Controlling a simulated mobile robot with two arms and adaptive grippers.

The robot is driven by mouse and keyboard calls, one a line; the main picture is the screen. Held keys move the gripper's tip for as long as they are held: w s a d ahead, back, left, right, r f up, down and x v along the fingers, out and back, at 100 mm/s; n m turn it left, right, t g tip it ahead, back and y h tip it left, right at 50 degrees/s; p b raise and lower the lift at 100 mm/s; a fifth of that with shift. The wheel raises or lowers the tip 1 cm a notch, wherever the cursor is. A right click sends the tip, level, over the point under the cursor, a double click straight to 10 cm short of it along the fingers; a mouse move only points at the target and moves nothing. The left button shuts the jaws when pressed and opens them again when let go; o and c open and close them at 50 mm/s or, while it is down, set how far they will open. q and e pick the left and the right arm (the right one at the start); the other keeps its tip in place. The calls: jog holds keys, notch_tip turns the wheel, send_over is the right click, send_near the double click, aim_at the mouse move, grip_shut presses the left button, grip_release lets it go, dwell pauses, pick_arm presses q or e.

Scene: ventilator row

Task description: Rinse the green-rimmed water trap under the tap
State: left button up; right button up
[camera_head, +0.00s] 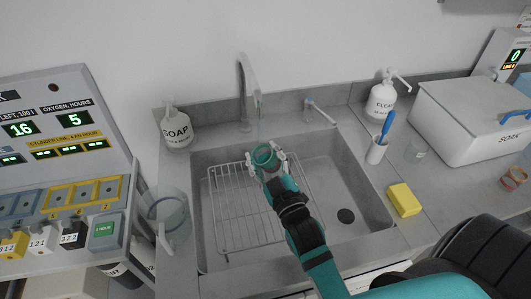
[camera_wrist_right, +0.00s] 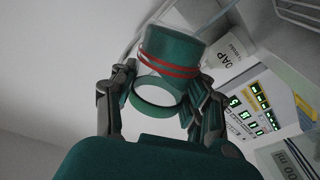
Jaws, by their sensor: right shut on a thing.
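The green-rimmed water trap (camera_head: 265,157) is in my right gripper (camera_head: 268,165), above the sink. In the right wrist view the trap (camera_wrist_right: 168,55) has a green body, two red bands and a green ring around a pale opening. The right gripper's fingers (camera_wrist_right: 162,105) are shut on it from both sides. The grey tap (camera_head: 246,80) arches over the back edge of the sink, with its spout behind the trap. A lever (camera_head: 320,110) stands right of the tap. I see no clear water stream. My left gripper is not in view.
The sink (camera_head: 330,165) holds a wire rack (camera_head: 225,215) on its left and a drain at right. A soap bottle (camera_head: 176,130), clear jug (camera_head: 168,212), yellow sponge (camera_head: 404,200), brush cup (camera_head: 376,152), cleaner bottle (camera_head: 382,100) and soak box (camera_head: 460,125) surround it.

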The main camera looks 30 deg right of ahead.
aim_at(269, 163)
jog(key=shift+s+a+p, duration=0.15)
jog(key=shift+s+p, duration=0.1)
jog(key=shift+s, duration=1.3)
jog(key=shift+s+a+p, duration=0.15)
jog(key=shift+s+p, duration=0.1)
jog(key=shift+s, duration=1.25)
jog(key=shift+s+r+p, duration=0.35)
jog(key=shift+r+p, duration=0.1)
jog(key=shift+p, duration=0.1)
jog(key=s+r+p, duration=0.2)
jog(key=s, duration=0.1)
jog(key=s+r+p, duration=0.1)
jog(key=shift+s+a+r+p, duration=0.1)
jog(key=shift+s+a+p, duration=0.05)
jog(key=shift+a+p, duration=0.15)
